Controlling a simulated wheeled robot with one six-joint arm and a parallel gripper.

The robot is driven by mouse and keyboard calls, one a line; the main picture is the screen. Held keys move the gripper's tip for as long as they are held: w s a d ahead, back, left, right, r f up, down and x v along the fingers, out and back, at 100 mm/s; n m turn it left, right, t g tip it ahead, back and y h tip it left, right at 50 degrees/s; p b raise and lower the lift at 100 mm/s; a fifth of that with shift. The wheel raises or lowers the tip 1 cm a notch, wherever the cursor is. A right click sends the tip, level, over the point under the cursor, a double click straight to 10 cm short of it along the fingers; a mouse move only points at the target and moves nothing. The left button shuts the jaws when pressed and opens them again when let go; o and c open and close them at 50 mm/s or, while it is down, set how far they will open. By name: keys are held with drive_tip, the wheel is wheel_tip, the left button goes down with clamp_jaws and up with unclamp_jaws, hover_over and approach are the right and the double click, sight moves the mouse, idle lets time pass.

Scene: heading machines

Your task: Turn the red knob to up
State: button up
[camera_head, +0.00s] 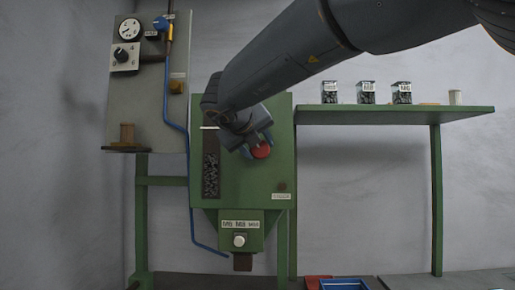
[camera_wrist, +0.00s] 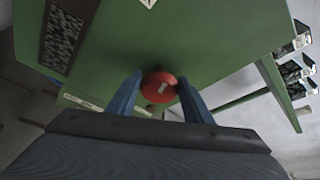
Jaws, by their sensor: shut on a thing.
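The red knob (camera_head: 261,151) is on the front of the green machine panel (camera_head: 262,188) in the head view. It also shows in the wrist view as a round red disc (camera_wrist: 158,88) with a small pale mark near its lower middle. My gripper (camera_head: 257,142) is at the knob, with its two blue fingers on either side of it. In the wrist view my gripper (camera_wrist: 160,92) is shut on the knob, one finger at its left and one at its right. My arm comes in from the upper right and hides part of the panel's top.
A grey board (camera_head: 150,85) with a gauge (camera_head: 130,30), a black knob (camera_head: 121,54) and a blue-handled valve (camera_head: 161,23) stands left. A green shelf (camera_head: 395,115) at right bears several jars. A white button (camera_head: 239,241) is below the panel. A blue pipe (camera_head: 166,90) runs down beside it.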

drive_tip(key=shift+d+f+m+g+y, duration=0.1)
drive_tip(key=shift+m+g+y, duration=0.05)
drive_tip(key=shift+m+y, duration=0.5)
drive_tip(key=shift+d+m+g+y, duration=0.15)
drive_tip(key=shift+m+y, duration=0.3)
drive_tip(key=shift+m, duration=0.4)
drive_tip(key=o, duration=0.9)
drive_tip(key=shift+o, duration=0.2)
drive_tip(key=shift+a, duration=0.1)
drive_tip(key=d+b+v, duration=0.1)
drive_tip(key=v, duration=0.6)
drive_tip(key=shift+s+a+r, duration=0.2)
drive_tip(key=shift+s+a, duration=0.2)
drive_tip(key=shift+a, duration=0.05)
